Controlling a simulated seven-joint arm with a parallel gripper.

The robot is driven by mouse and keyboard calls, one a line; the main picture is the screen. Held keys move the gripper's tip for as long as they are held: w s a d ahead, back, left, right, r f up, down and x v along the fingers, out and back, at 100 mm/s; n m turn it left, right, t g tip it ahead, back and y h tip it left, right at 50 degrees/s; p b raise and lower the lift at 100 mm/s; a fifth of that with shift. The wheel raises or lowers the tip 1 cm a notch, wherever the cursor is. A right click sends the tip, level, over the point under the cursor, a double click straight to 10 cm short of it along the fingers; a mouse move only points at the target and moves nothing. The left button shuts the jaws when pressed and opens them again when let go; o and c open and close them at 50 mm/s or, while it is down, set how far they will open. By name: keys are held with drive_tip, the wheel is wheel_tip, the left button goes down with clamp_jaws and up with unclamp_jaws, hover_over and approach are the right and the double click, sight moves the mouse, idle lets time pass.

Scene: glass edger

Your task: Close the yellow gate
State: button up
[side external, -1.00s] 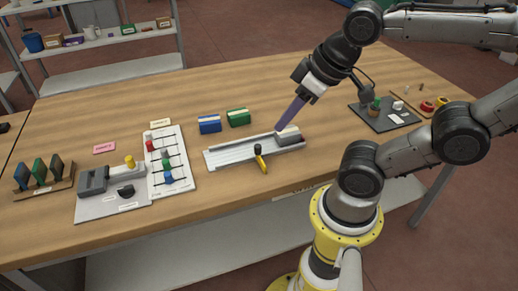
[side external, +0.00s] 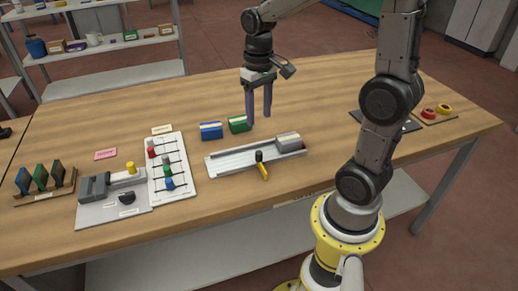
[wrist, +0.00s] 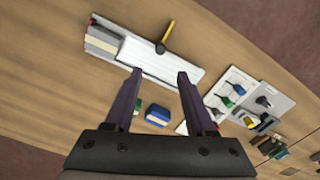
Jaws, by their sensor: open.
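The yellow gate (side external: 264,172) is a short yellow bar with a black knob at one end. It sits at the front edge of a pale grey channel (side external: 225,163) and sticks outward from it, toward the table's front edge. In the wrist view the yellow gate (wrist: 170,30) points away from the channel (wrist: 160,62). A grey block (side external: 288,141) sits at the channel's right end. My gripper (side external: 258,119) points down behind the channel, near the green box, with its two purple fingers apart and nothing between them. The fingers also show in the wrist view (wrist: 160,74).
Blue (side external: 211,131) and green (side external: 238,124) boxes stand behind the channel, close to my fingers. A board with coloured sliders (side external: 168,165) and a grey fixture (side external: 112,195) lie to the left. A board with red and yellow buttons (side external: 436,117) is at the right.

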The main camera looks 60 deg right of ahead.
sight(259, 153)
wheel_tip(259, 153, down, 12)
drive_tip(key=shift+f, duration=0.25)
idle(0.3)
clamp_jaws()
idle(1.3)
